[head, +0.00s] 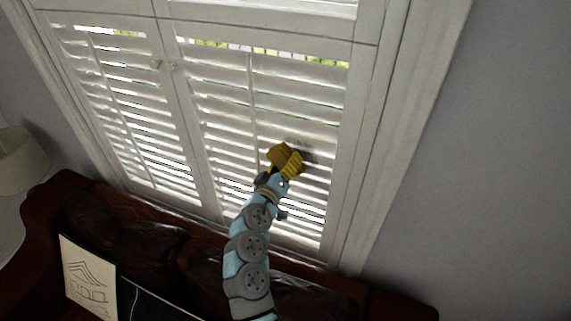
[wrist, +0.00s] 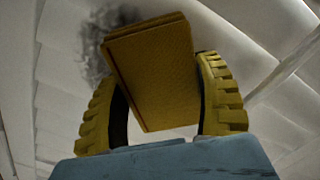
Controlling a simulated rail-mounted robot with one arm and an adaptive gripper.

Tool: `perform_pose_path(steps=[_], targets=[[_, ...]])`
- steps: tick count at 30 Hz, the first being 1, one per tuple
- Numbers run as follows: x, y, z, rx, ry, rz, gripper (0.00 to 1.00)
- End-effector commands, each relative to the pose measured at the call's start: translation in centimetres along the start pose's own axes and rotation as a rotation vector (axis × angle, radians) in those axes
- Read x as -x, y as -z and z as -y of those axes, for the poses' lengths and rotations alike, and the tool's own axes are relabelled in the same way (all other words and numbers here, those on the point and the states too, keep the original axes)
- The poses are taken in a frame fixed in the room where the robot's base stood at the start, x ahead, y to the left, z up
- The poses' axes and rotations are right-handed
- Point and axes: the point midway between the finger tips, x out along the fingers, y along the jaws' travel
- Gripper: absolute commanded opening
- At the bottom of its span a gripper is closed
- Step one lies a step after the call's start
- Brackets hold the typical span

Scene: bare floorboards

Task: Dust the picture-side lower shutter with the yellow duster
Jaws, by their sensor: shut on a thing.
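The yellow duster (head: 286,158) is a block held in my gripper (head: 270,181), in front of the lower right shutter (head: 222,135). In the wrist view the duster (wrist: 152,65) is tilted between the two ridged yellow fingers of my gripper (wrist: 157,88), which are shut on it. A dark grey dust smudge (head: 300,148) lies on the slats right by the duster's upper right side. The smudge (wrist: 95,45) also shows behind the duster's upper left in the wrist view. Whether the duster touches the slats, I cannot tell. The lower left shutter (head: 130,115) shows no clear smudge.
A dark red leather sofa (head: 330,295) stands below the window. A picture with a house drawing (head: 88,280) rests on it at the left. A lamp shade (head: 22,160) is at the far left. The grey wall (head: 490,150) on the right is bare.

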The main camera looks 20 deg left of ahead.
Motion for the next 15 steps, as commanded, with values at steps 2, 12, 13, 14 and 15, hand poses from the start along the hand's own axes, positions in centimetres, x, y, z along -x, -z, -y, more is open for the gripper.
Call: perform_pose_path(steps=[2,12,13,14,15], targets=[[-0.15,0.00,-0.01,0.000,-0.001,0.000,0.40],[-0.69,0.00,-0.01,0.000,-0.001,0.000,0.40],[-0.74,0.00,-0.02,0.000,-0.001,0.000,0.40],[-0.78,0.00,-0.02,0.000,-0.001,0.000,0.40],[-0.84,-0.01,-0.02,0.000,-0.001,0.000,0.40]])
